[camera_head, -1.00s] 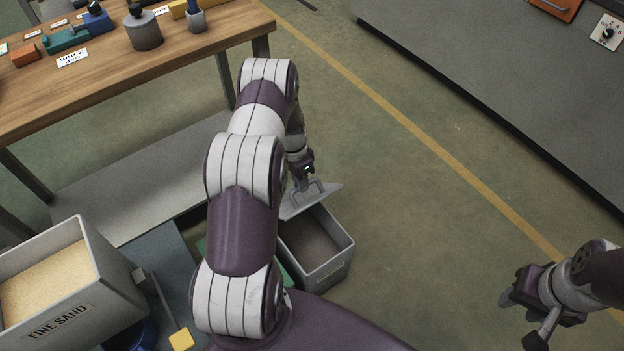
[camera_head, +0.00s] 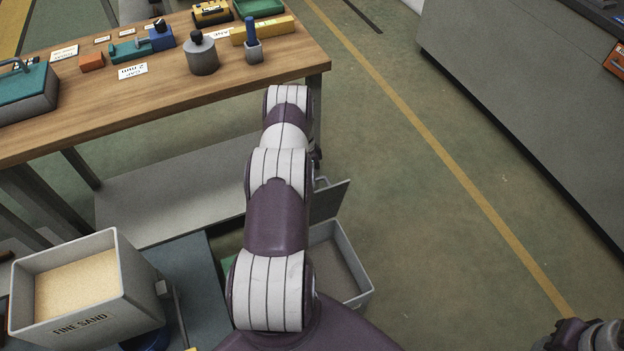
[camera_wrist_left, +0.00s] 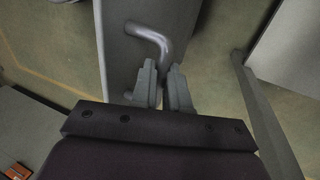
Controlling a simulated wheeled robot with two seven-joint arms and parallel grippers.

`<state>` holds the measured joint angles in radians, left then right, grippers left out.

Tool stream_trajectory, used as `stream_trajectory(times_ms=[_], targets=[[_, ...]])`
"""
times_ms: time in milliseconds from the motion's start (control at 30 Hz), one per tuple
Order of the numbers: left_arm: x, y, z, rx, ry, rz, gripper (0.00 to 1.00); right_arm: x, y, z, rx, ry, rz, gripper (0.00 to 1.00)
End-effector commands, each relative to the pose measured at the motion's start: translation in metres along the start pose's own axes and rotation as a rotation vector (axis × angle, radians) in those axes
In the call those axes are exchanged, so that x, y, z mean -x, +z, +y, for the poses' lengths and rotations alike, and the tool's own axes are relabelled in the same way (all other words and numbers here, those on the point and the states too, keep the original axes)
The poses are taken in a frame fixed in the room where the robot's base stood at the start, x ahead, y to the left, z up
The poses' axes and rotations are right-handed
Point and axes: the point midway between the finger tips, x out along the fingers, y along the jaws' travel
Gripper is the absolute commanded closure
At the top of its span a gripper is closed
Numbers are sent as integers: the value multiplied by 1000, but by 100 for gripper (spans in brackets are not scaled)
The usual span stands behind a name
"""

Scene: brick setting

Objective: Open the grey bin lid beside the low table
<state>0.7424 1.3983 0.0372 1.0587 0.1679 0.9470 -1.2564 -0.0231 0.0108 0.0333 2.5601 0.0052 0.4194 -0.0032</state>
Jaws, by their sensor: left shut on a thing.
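The grey bin (camera_head: 357,299) stands on the floor at the right side of the low table (camera_head: 205,262), partly hidden by my left arm. Its lid (camera_head: 328,203) is raised steeply at the far edge, and the bin's inside shows. My left gripper (camera_wrist_left: 161,92) is shut on the bent lid handle (camera_wrist_left: 153,38) in the left wrist view. In the head view my left arm hides most of that gripper; a bit of the handle (camera_head: 322,182) shows beside it. My right gripper is cut off at the bottom right corner, its fingertips unclear.
A FINE SAND box (camera_head: 126,272) stands on the low table. A wooden workbench (camera_head: 110,95) with tools and labels is at the back left. A grey cabinet (camera_head: 520,110) is at the right. The floor between bin and cabinet is clear.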

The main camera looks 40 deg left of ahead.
Motion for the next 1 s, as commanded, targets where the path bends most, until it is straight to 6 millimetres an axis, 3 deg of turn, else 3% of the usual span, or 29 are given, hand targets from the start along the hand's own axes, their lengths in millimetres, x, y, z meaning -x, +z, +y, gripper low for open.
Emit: stream_trajectory(times_ms=[400, 433, 500, 833, 967, 1000], targets=[[-4, 2, 0, 3, 12, -4, 100, 0, 0, 0, 0, 0, 0, 57], [-4, 2, 0, 3, 12, -4, 76, 0, 0, 0, 0, 0, 0, 57], [-4, 2, 0, 2, 11, -4, 60, 0, 0, 0, 0, 0, 0, 57], [3, 1, 1, 1, 8, -2, 60, 3, 0, 0, 0, 0, 0, 57], [24, 0, 8, 1, 7, -2, 60, 11, -1, 0, 0, 0, 0, 57], [36, 0, 12, 1, 8, -2, 60, 22, -2, 0, 0, 0, 0, 57]])
